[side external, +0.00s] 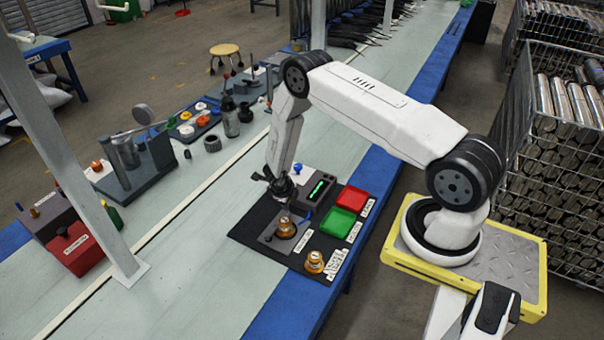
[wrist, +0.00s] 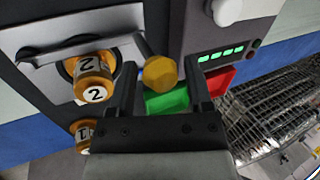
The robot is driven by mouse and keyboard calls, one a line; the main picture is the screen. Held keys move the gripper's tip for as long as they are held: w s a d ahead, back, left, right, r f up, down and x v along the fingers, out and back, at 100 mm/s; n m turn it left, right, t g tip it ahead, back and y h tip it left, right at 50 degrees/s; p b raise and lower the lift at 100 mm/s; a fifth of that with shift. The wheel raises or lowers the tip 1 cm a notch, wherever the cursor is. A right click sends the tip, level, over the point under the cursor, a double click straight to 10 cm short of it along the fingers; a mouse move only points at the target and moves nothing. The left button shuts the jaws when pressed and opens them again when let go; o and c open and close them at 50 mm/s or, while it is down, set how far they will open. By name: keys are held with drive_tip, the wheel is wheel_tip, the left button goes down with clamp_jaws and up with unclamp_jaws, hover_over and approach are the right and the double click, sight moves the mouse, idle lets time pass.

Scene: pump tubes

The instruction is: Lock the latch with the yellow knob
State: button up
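The yellow knob (wrist: 160,73) is in the wrist view, at the right end of a grey latch bar (wrist: 110,43). My gripper (wrist: 160,85) is open, with one finger to each side of the knob and visible gaps between. I cannot tell how far the fingertips are above or below the knob. The orange tube marked 2 (wrist: 93,78) sits in the holder beside the bar. In the side external view my gripper (side external: 284,200) is low over the black board, close to tube 2 (side external: 286,228); the knob cannot be made out there.
A second orange tube, marked 1 (side external: 314,262), stands at the board's front corner. A grey box with a lit green display (side external: 318,190) is beside my gripper. Green (side external: 338,222) and red (side external: 352,198) trays lie to the right.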

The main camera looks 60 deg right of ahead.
drive_tip(key=shift+o, duration=0.3)
drive_tip(key=shift+w, duration=0.1)
drive_tip(key=shift+r, duration=0.1)
drive_tip(key=shift+a+r, duration=0.2)
drive_tip(key=shift+r, duration=0.1)
drive_tip(key=v, duration=0.7)
drive_tip(key=shift+r, duration=0.1)
